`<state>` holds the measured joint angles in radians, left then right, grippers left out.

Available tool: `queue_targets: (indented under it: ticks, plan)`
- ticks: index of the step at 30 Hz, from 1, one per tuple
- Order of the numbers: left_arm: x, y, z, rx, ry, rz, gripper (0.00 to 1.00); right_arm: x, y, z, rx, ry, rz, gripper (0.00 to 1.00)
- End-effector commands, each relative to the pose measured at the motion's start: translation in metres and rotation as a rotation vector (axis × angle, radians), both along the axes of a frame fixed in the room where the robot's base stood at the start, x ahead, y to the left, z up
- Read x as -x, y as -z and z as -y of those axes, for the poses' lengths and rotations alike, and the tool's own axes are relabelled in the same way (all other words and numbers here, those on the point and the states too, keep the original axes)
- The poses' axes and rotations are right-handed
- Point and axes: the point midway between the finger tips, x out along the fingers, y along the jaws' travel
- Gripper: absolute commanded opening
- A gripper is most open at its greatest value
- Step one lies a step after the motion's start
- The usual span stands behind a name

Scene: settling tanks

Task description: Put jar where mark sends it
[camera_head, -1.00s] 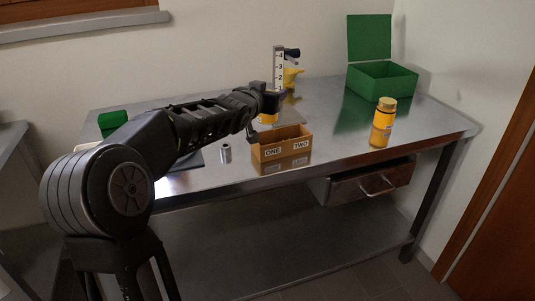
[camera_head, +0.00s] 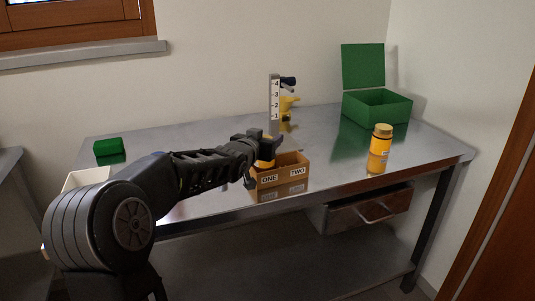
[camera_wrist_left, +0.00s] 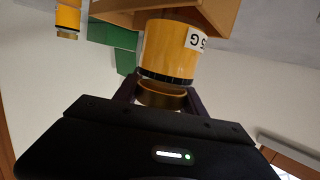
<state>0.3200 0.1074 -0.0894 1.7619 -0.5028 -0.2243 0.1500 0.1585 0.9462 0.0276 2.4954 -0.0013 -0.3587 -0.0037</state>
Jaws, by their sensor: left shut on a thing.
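My left gripper (camera_head: 264,145) is shut on the lid of a yellow jar (camera_head: 265,159). In the left wrist view the jar (camera_wrist_left: 169,50) has a black band, a gold lid between the fingers and a white label, partly turned away and upside down, whose full text I cannot read. I cannot tell if the jar touches the box floor. My right gripper is not in view.
A second yellow jar (camera_head: 380,150) stands to the right. An open green box (camera_head: 378,108) is at the back right. An upright scale with numbers (camera_head: 274,100) and a yellow item (camera_head: 288,104) stand behind the box. A green block (camera_head: 109,148) lies at the far left.

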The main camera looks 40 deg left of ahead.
Motion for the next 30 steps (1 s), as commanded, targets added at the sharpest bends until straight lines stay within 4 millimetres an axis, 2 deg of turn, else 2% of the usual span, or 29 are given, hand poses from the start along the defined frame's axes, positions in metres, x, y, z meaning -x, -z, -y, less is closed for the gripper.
queue_targets:
  ticks: [4,8,21,22,30]
  plan:
    - [0.000,0.026,0.000,0.002,0.000,-0.004,0.00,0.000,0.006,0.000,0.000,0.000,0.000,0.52]
    - [0.000,0.042,0.000,0.002,0.000,0.000,0.00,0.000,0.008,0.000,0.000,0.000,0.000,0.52]
    - [0.000,0.049,0.000,0.001,0.000,0.001,0.00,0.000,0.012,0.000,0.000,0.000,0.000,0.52]
    - [0.000,0.048,0.000,0.001,0.000,-0.002,0.51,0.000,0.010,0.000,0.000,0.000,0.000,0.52]
    - [0.000,0.048,0.000,0.001,0.000,-0.002,0.70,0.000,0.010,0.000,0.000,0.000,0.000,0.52]
